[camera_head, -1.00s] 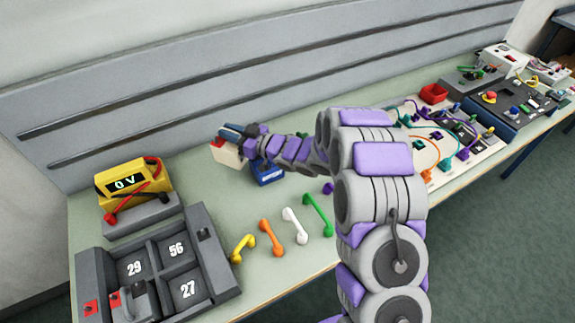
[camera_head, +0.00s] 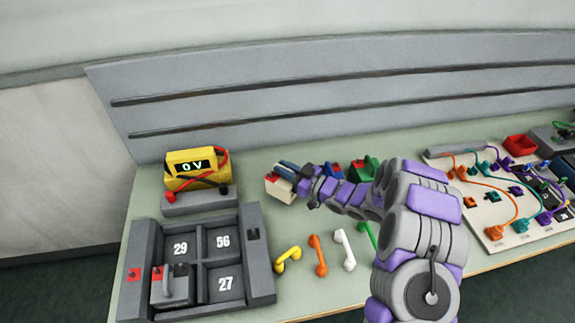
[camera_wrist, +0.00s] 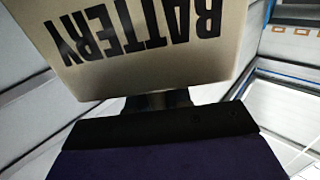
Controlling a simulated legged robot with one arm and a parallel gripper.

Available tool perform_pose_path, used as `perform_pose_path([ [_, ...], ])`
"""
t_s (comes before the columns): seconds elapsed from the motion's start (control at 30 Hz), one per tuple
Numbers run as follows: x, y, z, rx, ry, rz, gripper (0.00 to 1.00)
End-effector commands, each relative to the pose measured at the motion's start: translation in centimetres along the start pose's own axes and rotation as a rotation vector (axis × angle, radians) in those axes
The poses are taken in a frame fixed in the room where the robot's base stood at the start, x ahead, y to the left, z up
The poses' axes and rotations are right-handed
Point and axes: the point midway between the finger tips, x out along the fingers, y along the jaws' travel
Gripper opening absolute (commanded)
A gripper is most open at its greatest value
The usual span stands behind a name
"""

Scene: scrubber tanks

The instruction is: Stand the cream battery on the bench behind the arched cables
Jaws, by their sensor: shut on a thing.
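The cream battery (camera_head: 279,188) has a red patch on top and is held in my gripper (camera_head: 287,172), which is shut on it. In the wrist view the battery (camera_wrist: 150,45) fills the upper middle, its word BATTERY upside down. In the head view it is left of my arm, over the back part of the bench (camera_head: 300,288). I cannot tell whether its base touches the bench. The arched cables are yellow (camera_head: 287,257), orange (camera_head: 318,256), white (camera_head: 345,250) and green (camera_head: 366,237). They lie in a row in front of the battery; my arm partly covers the green one.
A yellow voltmeter (camera_head: 196,168) reading 0 V stands at the back left. A grey compartment tray (camera_head: 262,282) with numbers is in front of it. Blue (camera_head: 333,170) and green (camera_head: 365,168) blocks stand behind my arm. A cabled panel (camera_head: 490,212) is at right.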

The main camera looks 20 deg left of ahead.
Motion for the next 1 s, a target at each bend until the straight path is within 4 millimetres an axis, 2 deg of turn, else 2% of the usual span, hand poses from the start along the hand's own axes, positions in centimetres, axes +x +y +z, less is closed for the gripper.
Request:
perform_pose_path([
  [0.2,-0.3,0.1,2.5,0.003,0.006,0.001,0.00],
  [0.57,-0.1,0.1,2.9,-0.001,0.004,0.001,0.00],
  [0.6,0.0,0.1,3.0,-0.001,0.002,0.000,0.20],
  [0.87,0.0,0.1,3.2,0.001,0.000,0.000,0.44],
  [1.0,-0.1,0.1,3.3,0.003,-0.001,-0.001,0.44],
])
